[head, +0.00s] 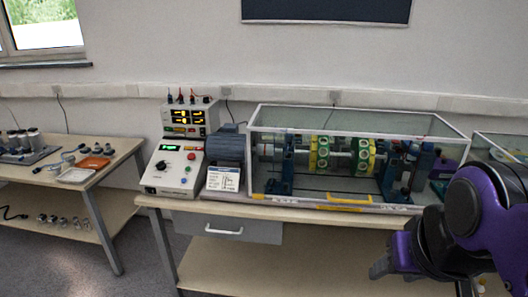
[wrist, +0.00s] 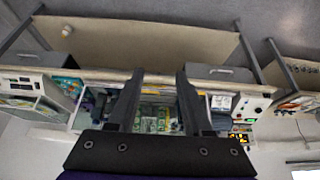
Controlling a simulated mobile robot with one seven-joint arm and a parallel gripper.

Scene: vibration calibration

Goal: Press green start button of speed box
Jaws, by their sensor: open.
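The speed box (head: 172,173) is a light box with a sloped panel at the left end of the middle bench in the head view. Its panel has a green display, a black knob, a red button (head: 192,156) and a blue button. The green start button (head: 187,169) seems to be a small spot below the red one. The box shows upside down at the right of the wrist view (wrist: 249,104). My gripper (wrist: 158,78) is open and empty, its fingers apart in front of the bench. In the head view my arm is at lower right, well right of the box.
A clear-walled case (head: 357,165) with the rotor rig fills the bench's middle. A meter box (head: 189,118) stands behind the speed box, and a grey motor (head: 227,146) and a label card (head: 223,179) are to its right. A side table (head: 120,147) stands left, across a gap.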

